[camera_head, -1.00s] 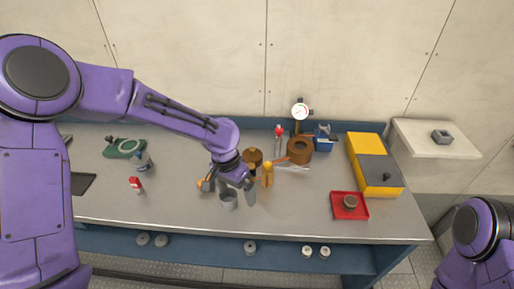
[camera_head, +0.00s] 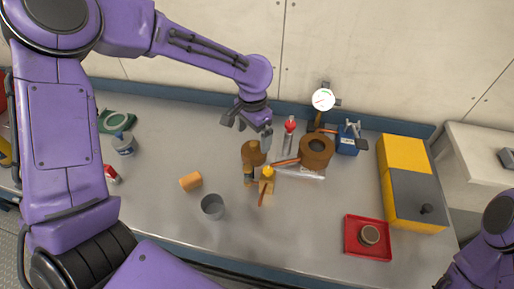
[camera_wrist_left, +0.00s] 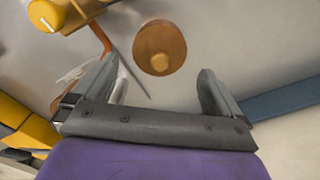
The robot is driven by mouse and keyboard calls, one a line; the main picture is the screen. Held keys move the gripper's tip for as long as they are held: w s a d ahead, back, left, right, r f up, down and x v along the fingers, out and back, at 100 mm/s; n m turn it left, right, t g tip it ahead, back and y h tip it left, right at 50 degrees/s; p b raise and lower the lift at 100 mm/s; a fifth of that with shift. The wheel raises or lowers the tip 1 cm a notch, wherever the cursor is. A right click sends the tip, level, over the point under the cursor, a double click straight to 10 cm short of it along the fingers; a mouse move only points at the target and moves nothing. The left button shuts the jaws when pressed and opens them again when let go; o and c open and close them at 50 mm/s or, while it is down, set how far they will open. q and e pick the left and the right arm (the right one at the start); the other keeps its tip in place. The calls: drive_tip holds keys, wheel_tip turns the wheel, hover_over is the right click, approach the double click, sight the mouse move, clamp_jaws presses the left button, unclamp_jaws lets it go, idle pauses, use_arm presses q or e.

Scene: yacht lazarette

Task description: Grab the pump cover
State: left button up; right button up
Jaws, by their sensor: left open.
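A brown round piece with a small knob on top (camera_head: 253,152), which looks like the pump cover, stands on the metal bench near the middle. In the left wrist view it is a brown disc with a lighter knob (camera_wrist_left: 160,46), ahead of the gap between my fingers. My left gripper (camera_head: 249,128) is open and empty, just behind and above this piece; its two fingers also show in the left wrist view (camera_wrist_left: 160,88). I cannot tell the exact height between them. My right gripper is out of view; only part of that arm shows at lower right.
A brown ring-shaped housing (camera_head: 316,151) stands to the right, beside a gauge (camera_head: 323,99) and red-topped tool (camera_head: 290,126). A yellow-topped item (camera_head: 267,186), grey cup (camera_head: 212,207) and orange cylinder (camera_head: 191,181) stand nearer. A red tray (camera_head: 354,250) and yellow-grey box (camera_head: 405,155) lie right.

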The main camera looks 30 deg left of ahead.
sight(254, 143)
use_arm(q)
drive_tip(key=f+p, duration=0.1)
drive_tip(key=f, duration=0.6)
drive_tip(key=shift+w, duration=0.2)
drive_tip(key=shift+s, duration=0.15)
drive_tip(key=c, duration=1)
drive_tip(key=shift+c, duration=0.2)
drive_tip(key=shift+r, duration=0.15)
